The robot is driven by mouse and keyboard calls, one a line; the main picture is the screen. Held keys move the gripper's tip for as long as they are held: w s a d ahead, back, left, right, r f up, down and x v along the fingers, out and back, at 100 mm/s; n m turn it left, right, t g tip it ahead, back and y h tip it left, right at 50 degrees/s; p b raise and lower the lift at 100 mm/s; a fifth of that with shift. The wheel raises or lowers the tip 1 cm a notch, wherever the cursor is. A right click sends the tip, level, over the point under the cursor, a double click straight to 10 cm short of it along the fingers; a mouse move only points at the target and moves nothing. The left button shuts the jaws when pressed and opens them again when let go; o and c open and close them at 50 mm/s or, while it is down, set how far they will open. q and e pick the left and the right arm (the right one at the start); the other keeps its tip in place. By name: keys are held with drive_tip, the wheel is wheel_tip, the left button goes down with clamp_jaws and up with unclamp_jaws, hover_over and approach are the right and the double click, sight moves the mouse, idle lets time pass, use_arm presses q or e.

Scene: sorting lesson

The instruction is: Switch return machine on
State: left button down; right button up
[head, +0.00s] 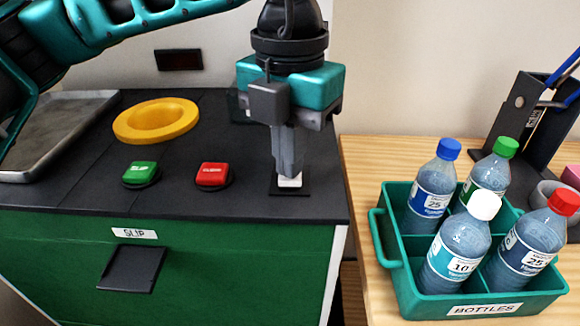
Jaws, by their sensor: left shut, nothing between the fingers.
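The return machine (75,240) is a green cabinet with a dark top, a yellow ring (128,128) around an opening, a green button (141,174) and a red button (213,174). A white switch (290,181) on a small black plate sits near the right end of the top. My left gripper (289,172) points straight down with its fingers shut and empty. Its tips are right at the white switch and hide part of it. I cannot tell whether they touch or press it. My right gripper is not in view.
A green crate (388,262) labelled BOTTLES holds several capped bottles on a wooden table (362,160) at the right. A grey metal tray (60,125) lies at the left of the machine top. A slot marked SLIP (132,268) is on the machine's front. A dark stand (515,115) is at the far right.

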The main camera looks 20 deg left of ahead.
use_arm(q)
drive_tip(key=shift+f+b, duration=0.45)
drive_tip(key=shift+f, duration=0.1)
drive_tip(key=shift+r+p, duration=2.2)
drive_tip(key=shift+r, duration=1.4)
